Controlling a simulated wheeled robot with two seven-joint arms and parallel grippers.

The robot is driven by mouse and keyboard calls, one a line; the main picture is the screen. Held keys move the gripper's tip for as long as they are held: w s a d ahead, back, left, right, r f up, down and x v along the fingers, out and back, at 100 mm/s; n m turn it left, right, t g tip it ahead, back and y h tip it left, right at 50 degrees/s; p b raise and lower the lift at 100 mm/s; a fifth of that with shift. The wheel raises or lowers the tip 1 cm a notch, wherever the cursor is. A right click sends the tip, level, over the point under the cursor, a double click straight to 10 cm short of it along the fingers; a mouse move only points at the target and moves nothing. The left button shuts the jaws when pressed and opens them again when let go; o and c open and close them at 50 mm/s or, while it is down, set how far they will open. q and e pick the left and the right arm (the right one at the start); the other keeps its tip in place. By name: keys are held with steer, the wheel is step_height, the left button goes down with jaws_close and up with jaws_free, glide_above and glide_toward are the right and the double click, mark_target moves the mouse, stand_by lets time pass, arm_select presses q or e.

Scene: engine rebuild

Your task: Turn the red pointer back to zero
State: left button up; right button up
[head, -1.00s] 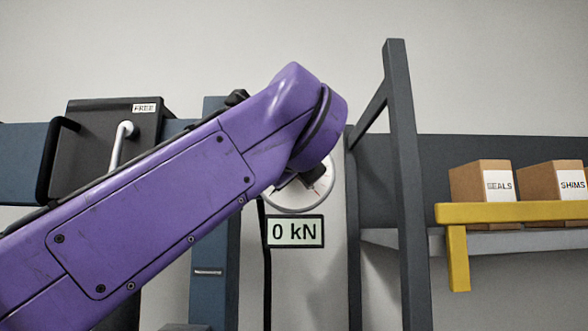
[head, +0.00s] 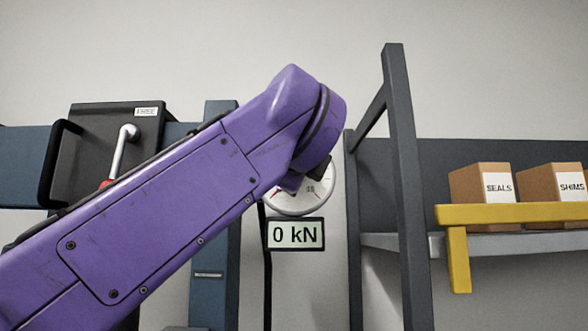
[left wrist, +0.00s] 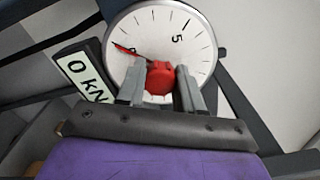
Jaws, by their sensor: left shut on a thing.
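The round white gauge (left wrist: 197,62) fills the upper middle of the left wrist view. Its red pointer (left wrist: 126,51) reaches from the red hub knob (left wrist: 160,80) to the upper left, near the scale's edge, away from the 5. My left gripper (left wrist: 160,88) has one finger on each side of the knob and is shut on it. In the head view, my purple left forearm and wrist cover much of the gauge (head: 318,198), and the fingers are mostly hidden. My right gripper is not in view.
A display reading 0 kN (head: 296,234) sits below the gauge. A black box (head: 90,135) with a red-gripped lever (head: 118,155) stands left. A dark upright frame (head: 405,180) and a yellow-edged shelf (head: 520,213) with SEALS and SHIMS boxes stand right.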

arm_select(q)
steer(key=shift+a+r, duration=0.15)
steer(key=shift+r, duration=0.1)
steer(key=o, duration=0.8)
steer(key=shift+c, duration=0.2)
steer(key=shift+o, duration=1.4)
steer(key=shift+f, duration=0.1)
steer(key=shift+w+f, duration=0.1)
steer(key=shift+w, duration=0.05)
steer(key=s+b, duration=0.4)
steer(key=s, duration=0.6)
steer(key=shift+s, duration=0.25)
